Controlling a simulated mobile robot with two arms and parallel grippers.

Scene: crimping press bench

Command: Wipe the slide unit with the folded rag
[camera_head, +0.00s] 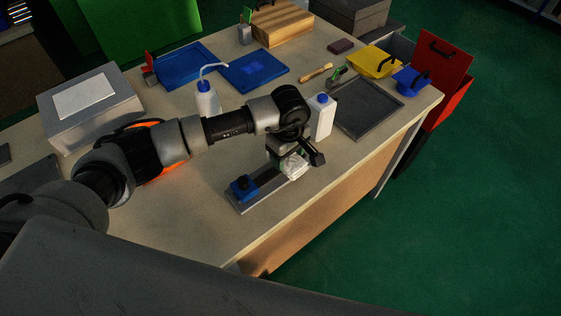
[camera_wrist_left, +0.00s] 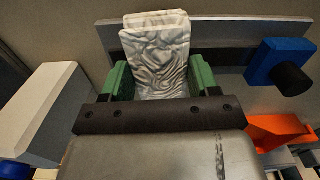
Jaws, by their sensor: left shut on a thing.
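The slide unit (camera_head: 264,188) is a grey rail lying on the bench near its front edge. A blue block with a black knob (camera_head: 244,188) sits at its left end. The folded rag (camera_head: 295,165) is white with grey creases. My left gripper (camera_wrist_left: 152,80) has green fingers and is shut on the rag, which also shows in the left wrist view (camera_wrist_left: 157,55). The rag is held over the rail, toward the end away from the blue block. I cannot tell whether the rag touches the rail. My right gripper is not in view.
A white bottle (camera_head: 321,117) stands close behind my left gripper, and a wash bottle (camera_head: 207,99) stands farther left. A dark tray (camera_head: 368,108) lies to the right. An orange object (camera_head: 160,168) is partly hidden under my left arm. The bench front is clear.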

